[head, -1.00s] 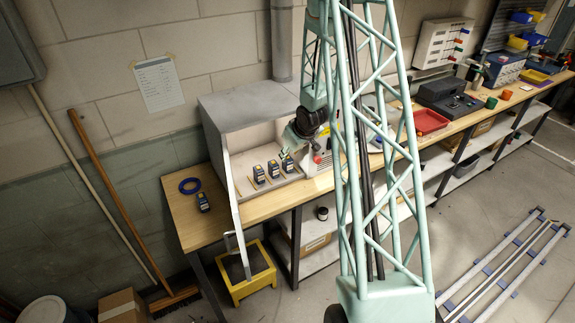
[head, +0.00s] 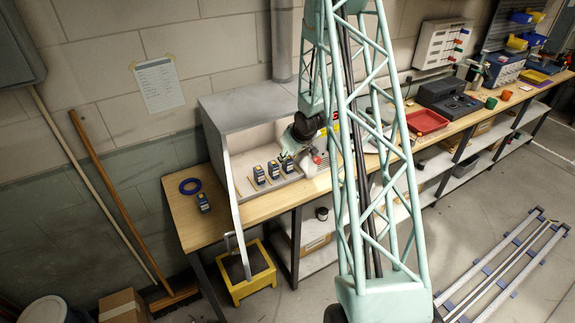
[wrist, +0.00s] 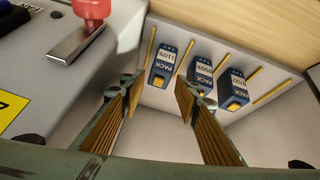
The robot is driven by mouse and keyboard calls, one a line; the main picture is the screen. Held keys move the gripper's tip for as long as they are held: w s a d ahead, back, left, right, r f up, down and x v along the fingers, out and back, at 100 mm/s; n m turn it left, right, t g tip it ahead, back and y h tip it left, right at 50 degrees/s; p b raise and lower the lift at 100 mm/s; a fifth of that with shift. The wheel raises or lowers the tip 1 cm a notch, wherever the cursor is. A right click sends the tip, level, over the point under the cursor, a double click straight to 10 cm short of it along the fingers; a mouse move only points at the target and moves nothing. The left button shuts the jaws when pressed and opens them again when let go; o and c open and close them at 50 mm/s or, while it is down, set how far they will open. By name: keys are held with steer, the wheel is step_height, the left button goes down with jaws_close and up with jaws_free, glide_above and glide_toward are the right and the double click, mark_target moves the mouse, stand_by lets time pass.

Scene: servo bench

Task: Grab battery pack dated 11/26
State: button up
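Three dark blue battery packs stand in a row in a light-walled bay. In the wrist view the pack labelled 11/26 (wrist: 163,62) is leftmost, ahead of and between the fingertips. The middle pack (wrist: 203,70) has a date I cannot read surely; so does the right-hand pack (wrist: 235,88). My gripper (wrist: 158,90) is open and empty, its ribbed fingers spread on either side of the view. In the head view my gripper (head: 289,155) is beside the right-hand pack (head: 287,165), partly hidden by my arm.
The bay's hood (head: 240,107) stands over the packs. A red button (wrist: 92,8) with a metal lever sits on a grey box left of the fingers. Yellow strips separate the packs.

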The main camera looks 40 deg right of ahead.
steer(key=shift+x, duration=1.35)
steer(key=shift+c, duration=0.3)
steer(key=c, duration=0.6)
